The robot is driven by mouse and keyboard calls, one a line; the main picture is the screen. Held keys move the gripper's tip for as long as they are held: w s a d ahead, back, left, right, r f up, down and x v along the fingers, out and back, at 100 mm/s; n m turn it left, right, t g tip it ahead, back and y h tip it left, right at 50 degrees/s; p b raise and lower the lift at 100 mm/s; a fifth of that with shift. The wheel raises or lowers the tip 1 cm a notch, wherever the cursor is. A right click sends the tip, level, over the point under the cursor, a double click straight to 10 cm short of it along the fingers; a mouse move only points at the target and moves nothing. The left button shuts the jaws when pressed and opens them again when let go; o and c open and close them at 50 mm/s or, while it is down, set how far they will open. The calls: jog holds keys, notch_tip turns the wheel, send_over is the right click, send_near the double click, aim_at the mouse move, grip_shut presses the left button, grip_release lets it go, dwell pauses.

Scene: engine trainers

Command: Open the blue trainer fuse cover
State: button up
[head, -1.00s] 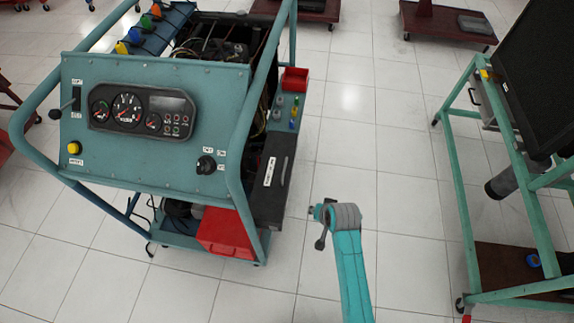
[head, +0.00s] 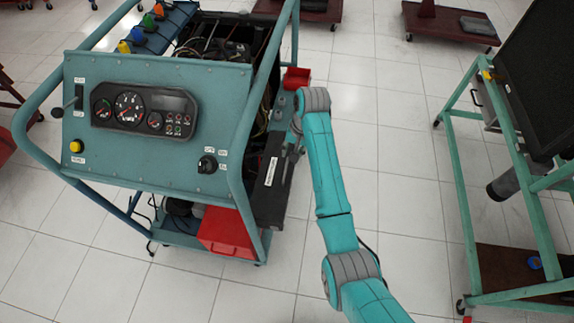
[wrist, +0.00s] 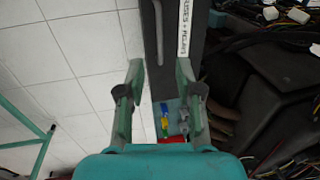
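The blue trainer (head: 150,160) stands at left in the head view. Its fuse cover (head: 268,190) is a long dark lid on the trainer's right side with a white label. In the wrist view the cover (wrist: 168,70) runs from the top edge down towards my fingers, with its label reading about fuses and relays (wrist: 184,30) and a slim handle (wrist: 158,32) on its left side. The cover looks closed. My gripper (wrist: 160,75) is open, its two fingers either side of the cover's near end in this view. Contact cannot be told. In the head view my arm hides part of it.
Blue, yellow and green small parts (wrist: 165,118) lie beyond the cover's end. A red bin (head: 297,78) sits on the trainer's side, and a red box (head: 226,232) is below. Dark cables (wrist: 265,45) lie right in the wrist view. A green frame (head: 465,190) stands right, with clear floor between.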

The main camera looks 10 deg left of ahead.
aim_at(286, 169)
jog(key=f, duration=0.3)
jog(key=a+f, duration=0.1)
jog(key=f, duration=0.5)
jog(key=shift+a, duration=0.35)
jog(key=shift+r, duration=0.1)
grip_shut()
